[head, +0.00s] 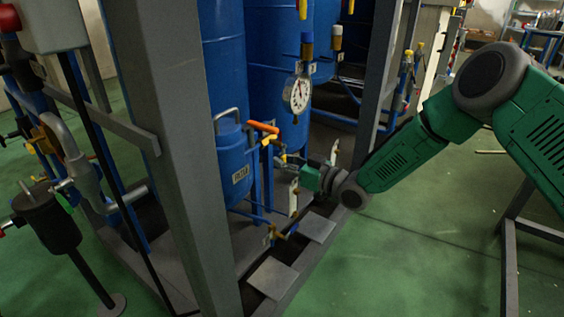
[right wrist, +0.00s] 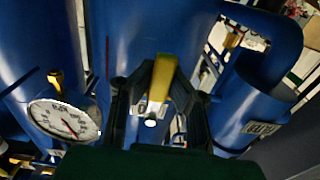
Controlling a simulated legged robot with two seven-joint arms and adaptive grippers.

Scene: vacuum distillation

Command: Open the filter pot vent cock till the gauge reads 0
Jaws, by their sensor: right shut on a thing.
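The blue filter pot (head: 233,158) stands low inside the frame, with a white label on its side; it also shows at the right of the right wrist view (right wrist: 262,108). A yellow cock handle (right wrist: 161,76) lies between the fingers of my right gripper (right wrist: 155,92), which is shut on it. In the head view my right gripper (head: 284,160) is beside the pot, just below a yellow handle (head: 268,140). The round white gauge (head: 297,95) hangs above; it shows larger in the right wrist view (right wrist: 64,119). Its numbers are too small to read surely. My left gripper is out of view.
An orange handle (head: 263,127) sits close above my right gripper. A grey post (head: 168,130) stands at the left, with tall blue vessels (head: 278,65) behind. Low blue pipework (head: 262,222) runs below.

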